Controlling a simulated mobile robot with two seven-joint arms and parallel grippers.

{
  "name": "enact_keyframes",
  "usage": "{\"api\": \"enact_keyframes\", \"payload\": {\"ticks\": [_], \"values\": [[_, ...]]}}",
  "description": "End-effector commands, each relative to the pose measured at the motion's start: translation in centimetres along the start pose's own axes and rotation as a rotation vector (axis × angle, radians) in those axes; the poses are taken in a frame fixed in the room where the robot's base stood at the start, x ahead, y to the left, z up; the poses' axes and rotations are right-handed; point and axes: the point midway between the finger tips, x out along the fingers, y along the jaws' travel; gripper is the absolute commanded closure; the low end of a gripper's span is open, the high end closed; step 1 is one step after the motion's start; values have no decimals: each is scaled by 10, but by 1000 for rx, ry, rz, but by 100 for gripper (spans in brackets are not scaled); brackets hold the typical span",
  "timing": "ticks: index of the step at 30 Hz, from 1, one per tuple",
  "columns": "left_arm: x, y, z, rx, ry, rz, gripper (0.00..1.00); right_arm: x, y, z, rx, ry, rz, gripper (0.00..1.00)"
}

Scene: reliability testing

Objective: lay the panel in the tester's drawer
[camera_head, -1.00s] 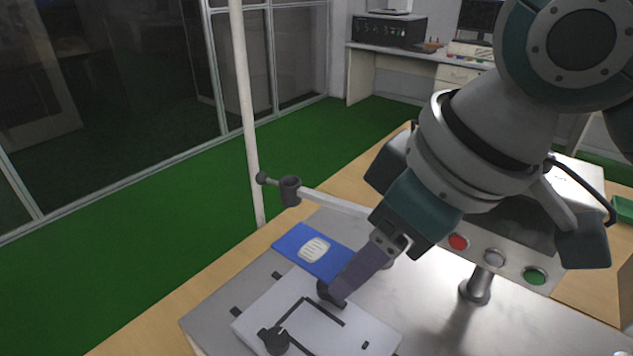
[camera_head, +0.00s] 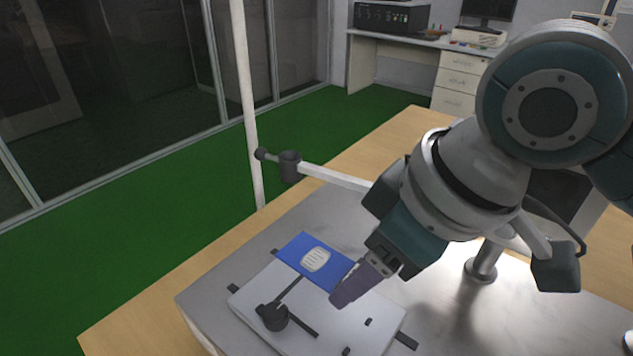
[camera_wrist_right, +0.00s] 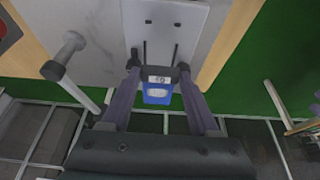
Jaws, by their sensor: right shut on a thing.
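The panel (camera_head: 318,262) is flat and blue with a white oval label. In the head view it overlaps the far edge of the white plate (camera_head: 372,338). In the right wrist view the gripper (camera_wrist_right: 157,72) points at the plate (camera_wrist_right: 166,22), and a small blue part of the panel (camera_wrist_right: 157,97) shows between the fingers. The drawer is not clearly told apart from the plate. My left gripper is not in view.
A grey metal top (camera_head: 445,318) surrounds the plate. A pale bar with a dark end (camera_head: 289,166) reaches out left of my arm. Bare wooden table (camera_head: 150,312) lies at the left.

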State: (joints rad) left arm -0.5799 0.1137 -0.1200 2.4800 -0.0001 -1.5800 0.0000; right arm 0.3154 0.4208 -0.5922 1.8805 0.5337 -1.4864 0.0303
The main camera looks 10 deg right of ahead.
Motion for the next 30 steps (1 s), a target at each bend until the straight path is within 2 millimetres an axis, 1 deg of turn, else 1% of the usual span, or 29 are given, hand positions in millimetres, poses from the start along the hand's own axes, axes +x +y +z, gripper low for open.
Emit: {"api": "enact_keyframes", "payload": {"ticks": [1,24,30], "values": [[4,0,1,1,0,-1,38,5,0,2,0,-1,-1,92],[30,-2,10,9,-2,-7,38,52,0,22,0,-1,-1,92],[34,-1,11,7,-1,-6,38,60,0,25,0,1,0,92]]}}
